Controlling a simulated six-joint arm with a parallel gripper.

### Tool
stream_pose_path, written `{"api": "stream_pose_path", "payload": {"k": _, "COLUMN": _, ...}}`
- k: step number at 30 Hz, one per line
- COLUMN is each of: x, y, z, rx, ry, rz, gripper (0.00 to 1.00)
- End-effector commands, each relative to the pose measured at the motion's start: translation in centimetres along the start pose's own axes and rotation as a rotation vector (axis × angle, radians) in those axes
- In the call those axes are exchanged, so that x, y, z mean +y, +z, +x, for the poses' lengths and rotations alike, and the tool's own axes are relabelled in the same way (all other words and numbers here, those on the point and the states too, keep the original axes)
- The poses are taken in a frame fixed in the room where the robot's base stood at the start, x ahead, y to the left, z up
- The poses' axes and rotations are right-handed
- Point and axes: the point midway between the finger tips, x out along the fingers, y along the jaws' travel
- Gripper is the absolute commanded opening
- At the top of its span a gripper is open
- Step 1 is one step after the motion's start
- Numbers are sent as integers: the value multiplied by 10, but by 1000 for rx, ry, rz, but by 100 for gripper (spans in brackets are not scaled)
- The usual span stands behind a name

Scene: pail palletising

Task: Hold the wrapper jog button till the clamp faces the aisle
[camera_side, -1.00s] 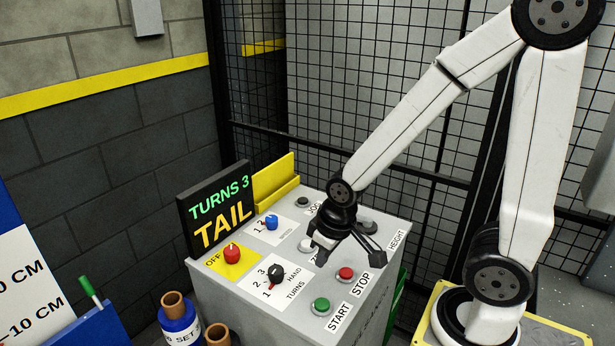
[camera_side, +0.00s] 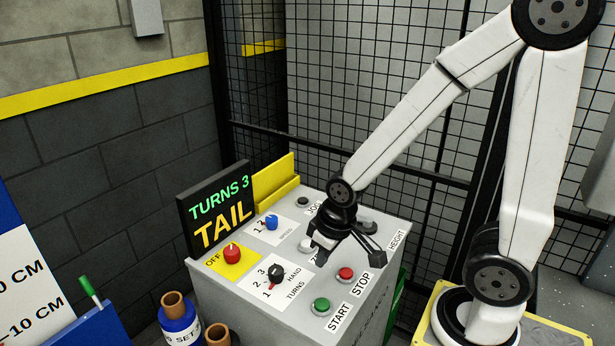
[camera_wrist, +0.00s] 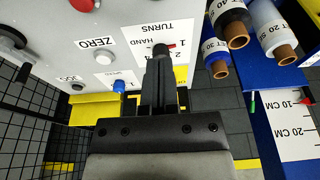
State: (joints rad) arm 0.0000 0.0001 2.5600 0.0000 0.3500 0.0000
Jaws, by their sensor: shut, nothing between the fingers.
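The dark jog button (camera_side: 303,201) sits at the back of the grey control box (camera_side: 235,312), beside a partly hidden JOG label. In the wrist view the jog button (camera_wrist: 78,87) is left of my fingers, apart from them. My gripper (camera_side: 318,248) is shut and empty over the panel, in front of the jog button. In the wrist view the gripper (camera_wrist: 160,52) shows its fingers together. I cannot tell whether the tips touch the panel. The display (camera_side: 217,207) reads TURNS 3 and TAIL. The wrapper clamp is not in view.
The white ZERO button (camera_wrist: 104,57) is near the fingers. Also on the panel are a blue speed knob (camera_side: 271,222), red OFF knob (camera_side: 232,253), black turns knob (camera_side: 276,272), red STOP button (camera_side: 346,273) and green START button (camera_side: 322,306). Mesh fencing (camera_side: 400,100) stands behind.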

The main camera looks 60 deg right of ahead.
Motion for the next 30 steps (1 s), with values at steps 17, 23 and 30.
{"api": "stream_pose_path", "payload": {"k": 17, "x": 2, "y": -4, "z": 0, "rx": 7, "ry": 5, "rz": -1, "gripper": 0}}
{"api": "stream_pose_path", "payload": {"k": 23, "x": 16, "y": -24, "z": 3, "rx": 41, "ry": 37, "rz": -17, "gripper": 0}}
{"api": "stream_pose_path", "payload": {"k": 30, "x": 52, "y": -74, "z": 10, "rx": 128, "ry": 112, "rz": -61, "gripper": 0}}
